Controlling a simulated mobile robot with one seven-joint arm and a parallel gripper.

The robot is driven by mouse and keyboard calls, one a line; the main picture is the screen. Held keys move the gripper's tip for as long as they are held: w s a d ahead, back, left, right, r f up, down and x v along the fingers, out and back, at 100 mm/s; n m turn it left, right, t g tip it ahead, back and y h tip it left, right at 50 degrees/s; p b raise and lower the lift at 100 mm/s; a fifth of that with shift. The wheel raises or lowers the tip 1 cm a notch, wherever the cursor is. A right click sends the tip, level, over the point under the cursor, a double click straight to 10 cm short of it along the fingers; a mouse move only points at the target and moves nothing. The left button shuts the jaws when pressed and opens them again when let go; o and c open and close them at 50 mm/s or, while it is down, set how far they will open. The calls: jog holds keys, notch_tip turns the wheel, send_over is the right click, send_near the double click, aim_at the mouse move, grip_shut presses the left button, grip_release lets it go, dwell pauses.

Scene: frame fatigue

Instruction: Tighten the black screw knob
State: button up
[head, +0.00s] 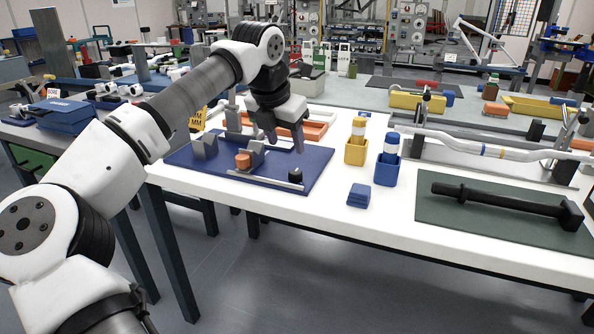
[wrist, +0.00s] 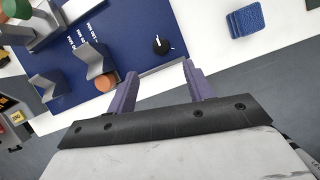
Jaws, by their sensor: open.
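The black screw knob (head: 295,174) stands near the front right corner of a blue base plate (head: 322,165) on the white bench. In the wrist view the knob (wrist: 161,45) shows a white pointer mark and lies beyond the fingertips, between their lines. My gripper (head: 286,138) is above the plate, up and slightly left of the knob in the head view. In the wrist view its two fingers (wrist: 160,68) are spread with nothing between them. The gripper and the knob are apart.
Grey V-blocks (head: 204,146) and an orange cylinder (head: 243,161) stand on the plate left of the knob. Yellow (head: 356,152) and blue (head: 387,170) bottle holders, and blue pads (head: 359,195), sit to the right. A green mat (head: 450,221) holds a dark bar.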

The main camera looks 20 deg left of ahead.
aim_at(296, 172)
jog(key=x, duration=1)
jog(key=shift+d+b, duration=0.2)
jog(key=shift+b, duration=0.15)
jog(key=shift+c, duration=0.2)
jog(key=c, duration=0.9)
